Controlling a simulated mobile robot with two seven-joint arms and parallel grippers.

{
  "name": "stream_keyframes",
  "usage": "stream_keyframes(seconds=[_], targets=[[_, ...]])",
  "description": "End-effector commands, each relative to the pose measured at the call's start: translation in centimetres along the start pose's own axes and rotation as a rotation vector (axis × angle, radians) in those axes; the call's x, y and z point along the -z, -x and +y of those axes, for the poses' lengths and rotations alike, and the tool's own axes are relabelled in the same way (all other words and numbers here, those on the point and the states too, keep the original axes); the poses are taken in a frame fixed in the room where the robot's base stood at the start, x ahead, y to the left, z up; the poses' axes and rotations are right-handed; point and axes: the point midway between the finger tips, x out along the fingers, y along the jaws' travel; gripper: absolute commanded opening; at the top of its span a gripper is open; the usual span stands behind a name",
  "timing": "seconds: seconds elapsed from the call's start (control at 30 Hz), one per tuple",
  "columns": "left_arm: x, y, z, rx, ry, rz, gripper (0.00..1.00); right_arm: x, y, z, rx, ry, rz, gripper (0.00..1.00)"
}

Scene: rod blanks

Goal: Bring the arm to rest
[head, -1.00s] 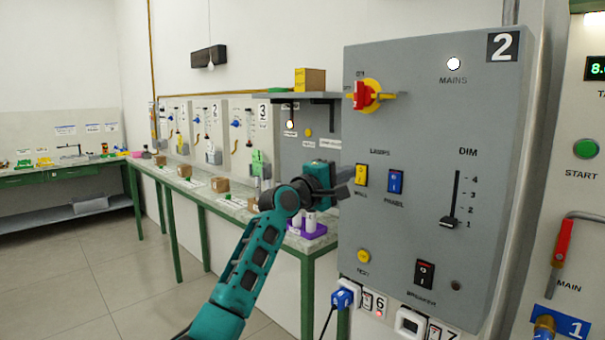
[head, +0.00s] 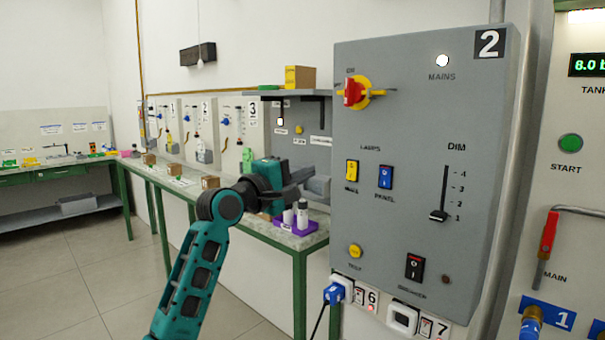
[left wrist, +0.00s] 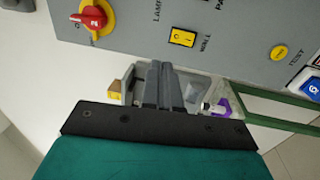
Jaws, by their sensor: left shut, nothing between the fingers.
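My left arm comes up from the bottom in the head view. Its gripper (head: 306,183) is in front of the workbench, left of the grey panel marked 2 (head: 408,220), and apart from it. In the left wrist view the two dark fingers (left wrist: 160,78) are together with nothing between them. The panel face shows along the top of that view, with its red and yellow rotary switch (left wrist: 93,18) and a yellow rocker switch (left wrist: 183,37). My right gripper is not in view.
A long workbench (head: 284,233) with boxes and a purple holder (head: 300,234) runs along the wall. A blue plug (head: 333,294) with a cable sits below the panel. A red-handled pipe (head: 549,235) stands at the right. Open floor (head: 85,270) lies at the left.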

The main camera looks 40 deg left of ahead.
Motion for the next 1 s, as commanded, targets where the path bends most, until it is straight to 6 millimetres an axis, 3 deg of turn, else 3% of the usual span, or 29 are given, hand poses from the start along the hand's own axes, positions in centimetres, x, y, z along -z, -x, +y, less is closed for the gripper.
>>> stream_keyframes(seconds=[0.37, 0.47, 0.57, 0.77, 0.87, 1.0], targets=[[0.0, -0.1, -0.1, 0.002, -0.003, 0.000, 0.00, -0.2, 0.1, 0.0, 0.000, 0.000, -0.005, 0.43], [-0.5, -0.2, -1.8, 0.027, -0.038, 0.002, 0.00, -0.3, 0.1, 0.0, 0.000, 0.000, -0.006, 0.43], [-1.7, -0.2, -6.4, 0.097, -0.138, 0.003, 0.00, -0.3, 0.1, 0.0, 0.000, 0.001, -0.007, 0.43], [-6.4, 2.6, -20.2, 0.295, -0.503, -0.053, 0.00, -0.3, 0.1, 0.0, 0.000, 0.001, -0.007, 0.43], [-9.4, 5.6, -26.6, 0.379, -0.699, -0.121, 0.00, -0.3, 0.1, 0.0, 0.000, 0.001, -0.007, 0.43], [-14.1, 11.4, -34.4, 0.467, -0.969, -0.255, 0.00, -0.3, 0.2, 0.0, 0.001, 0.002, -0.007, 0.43]])
